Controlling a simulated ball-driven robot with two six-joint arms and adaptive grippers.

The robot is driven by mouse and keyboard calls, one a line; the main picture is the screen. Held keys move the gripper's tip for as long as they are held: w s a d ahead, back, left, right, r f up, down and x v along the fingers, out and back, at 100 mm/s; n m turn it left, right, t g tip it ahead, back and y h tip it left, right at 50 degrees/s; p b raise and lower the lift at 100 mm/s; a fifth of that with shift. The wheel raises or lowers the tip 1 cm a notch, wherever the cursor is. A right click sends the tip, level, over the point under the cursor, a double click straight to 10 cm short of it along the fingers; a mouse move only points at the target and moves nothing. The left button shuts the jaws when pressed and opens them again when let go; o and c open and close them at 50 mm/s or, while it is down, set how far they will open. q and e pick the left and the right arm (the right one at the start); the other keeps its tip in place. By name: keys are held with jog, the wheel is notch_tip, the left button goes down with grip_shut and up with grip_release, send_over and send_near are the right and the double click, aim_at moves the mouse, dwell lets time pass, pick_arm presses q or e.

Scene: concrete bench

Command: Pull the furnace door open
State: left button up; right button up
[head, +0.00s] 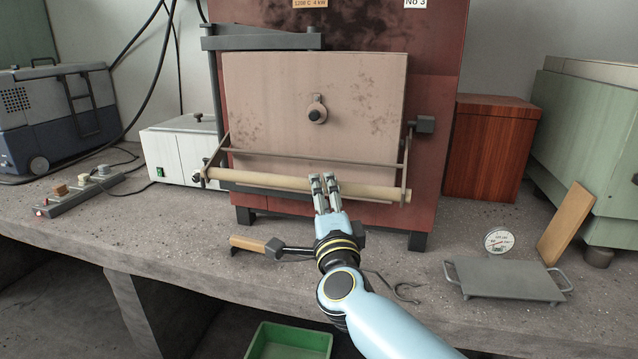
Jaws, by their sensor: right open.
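The furnace (437,110) is a dark red cabinet at the middle back of the bench. Its pale, sooty door (255,100) covers the front and looks closed. A wooden bar handle (265,182) runs across below the door, carried by metal side arms. My right gripper (323,180) is open at the handle, right of its middle, with its fingertips overlapping the bar in the picture. Whether the fingers touch the bar or lie around it I cannot tell. My left gripper is not in view.
A metal tray (505,280), a round dial (498,240) and a wooden block (566,224) are at the right. A wooden-handled tool (248,243) lies near my right wrist. A green bin (290,340) is below the bench.

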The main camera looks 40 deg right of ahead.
jog(key=shift+x, duration=1.7)
jog(key=shift+c, duration=0.3)
grip_shut()
